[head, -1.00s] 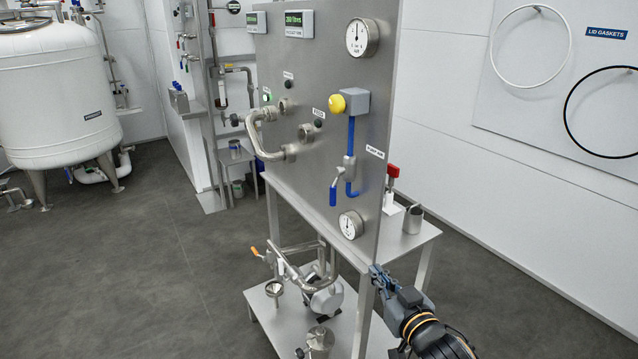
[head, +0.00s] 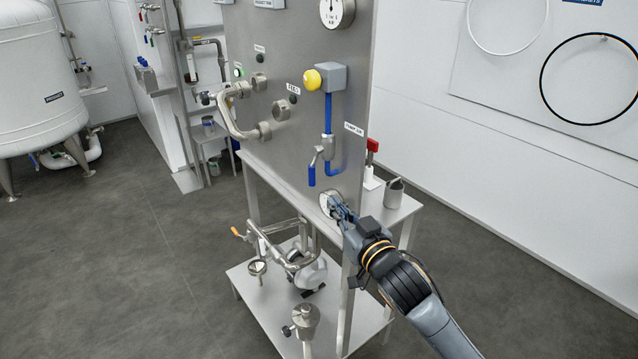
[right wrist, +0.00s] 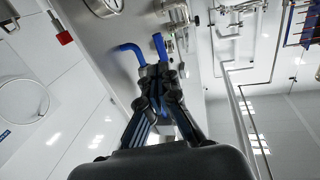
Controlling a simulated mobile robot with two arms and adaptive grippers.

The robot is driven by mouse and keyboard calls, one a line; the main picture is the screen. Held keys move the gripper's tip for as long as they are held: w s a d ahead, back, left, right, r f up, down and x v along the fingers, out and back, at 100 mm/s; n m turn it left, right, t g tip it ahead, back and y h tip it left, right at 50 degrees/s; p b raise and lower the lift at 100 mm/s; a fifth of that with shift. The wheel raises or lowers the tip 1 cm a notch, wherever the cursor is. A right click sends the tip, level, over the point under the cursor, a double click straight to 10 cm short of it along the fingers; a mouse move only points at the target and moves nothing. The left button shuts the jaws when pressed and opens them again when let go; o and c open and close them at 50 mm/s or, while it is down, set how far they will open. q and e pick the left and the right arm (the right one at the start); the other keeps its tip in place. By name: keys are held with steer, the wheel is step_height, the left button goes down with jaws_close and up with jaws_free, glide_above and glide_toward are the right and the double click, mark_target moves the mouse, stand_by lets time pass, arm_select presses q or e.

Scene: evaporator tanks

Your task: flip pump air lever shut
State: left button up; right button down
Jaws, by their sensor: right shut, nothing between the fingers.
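The pump air lever (head: 312,175) has a blue handle hanging down and slightly left from its silver valve (head: 325,148) on the blue air pipe (head: 328,110). The PUMP AIR label (head: 354,129) is to its right. My right gripper (head: 335,204) is shut and empty, in front of the lower gauge (head: 325,200), below and slightly right of the lever's end and apart from it in the picture. My left gripper is out of view.
The steel panel (head: 290,130) stands on a steel table. A yellow knob (head: 312,80) on a grey box is above the valve. A metal cup (head: 395,193) and a red-handled item (head: 372,146) stand behind the panel's right edge. Floor is free at left.

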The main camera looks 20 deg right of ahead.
mark_target(313, 180)
steer(key=w, duration=0.2)
steer(key=w+p, duration=0.1)
steer(key=w, duration=0.2)
steer(key=w+a, duration=0.1)
steer(key=w, duration=0.1)
steer(key=shift+w+r, duration=0.1)
steer(key=shift+w, duration=0.15)
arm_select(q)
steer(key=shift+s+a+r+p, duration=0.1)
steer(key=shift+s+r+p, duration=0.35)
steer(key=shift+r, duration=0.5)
arm_select(e)
steer(key=shift+w+a, duration=0.15)
steer(key=shift+w, duration=0.45)
